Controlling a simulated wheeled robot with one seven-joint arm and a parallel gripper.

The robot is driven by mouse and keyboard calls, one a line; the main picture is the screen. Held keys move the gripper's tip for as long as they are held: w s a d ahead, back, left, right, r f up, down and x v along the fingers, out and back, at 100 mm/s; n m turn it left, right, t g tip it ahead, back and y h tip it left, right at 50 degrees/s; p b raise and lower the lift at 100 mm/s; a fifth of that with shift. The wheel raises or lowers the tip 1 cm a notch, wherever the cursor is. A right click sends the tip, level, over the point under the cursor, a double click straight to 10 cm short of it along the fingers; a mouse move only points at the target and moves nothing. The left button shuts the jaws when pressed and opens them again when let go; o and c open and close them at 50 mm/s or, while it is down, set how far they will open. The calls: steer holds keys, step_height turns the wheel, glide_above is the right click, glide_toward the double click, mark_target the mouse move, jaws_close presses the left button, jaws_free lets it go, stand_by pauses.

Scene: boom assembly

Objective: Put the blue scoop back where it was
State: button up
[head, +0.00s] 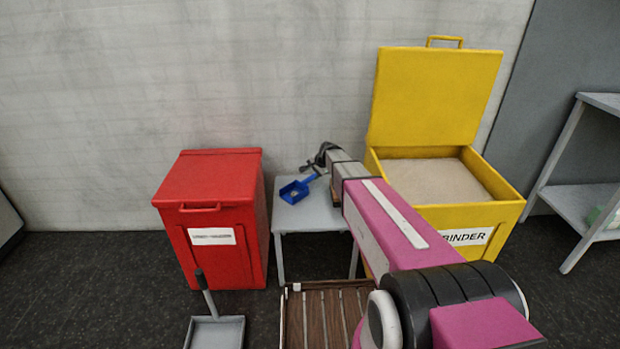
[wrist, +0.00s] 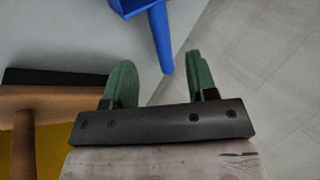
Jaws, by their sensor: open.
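The blue scoop (head: 295,190) lies on the small grey table (head: 315,217) between the red bin and the yellow bin, its handle pointing up and right toward my gripper. In the wrist view the scoop (wrist: 160,38) shows at the top, its bowl cut off by the frame edge. The end of its handle lies between my green fingertips, apart from both. My gripper (wrist: 161,72) is open and empty. In the head view my gripper (head: 322,158) is small and dark at the table's back right, partly hidden by my arm.
A closed red bin (head: 214,215) stands left of the table. A yellow bin (head: 465,225) with an open lid and pale granular fill stands to the right. A dustpan (head: 214,331) and a slatted wooden surface (head: 325,320) are in front. Grey shelves (head: 585,195) stand far right.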

steer(key=s+d+r+n+g+h, duration=0.1)
steer(key=s+d+n, duration=0.2)
steer(key=s, duration=0.9)
steer(key=s+d+n+g+h, duration=0.1)
steer(key=s+d+n+g, duration=0.1)
steer(key=s, duration=1)
steer(key=s+d+r+n+g+h, duration=0.1)
steer(key=s+d+n, duration=0.3)
steer(key=s, duration=0.8)
steer(key=d+g+h, duration=0.1)
steer(key=d, duration=0.1)
steer(key=shift+s+d+r, duration=0.3)
steer(key=shift+s+r, duration=0.05)
steer(key=shift+s, duration=0.05)
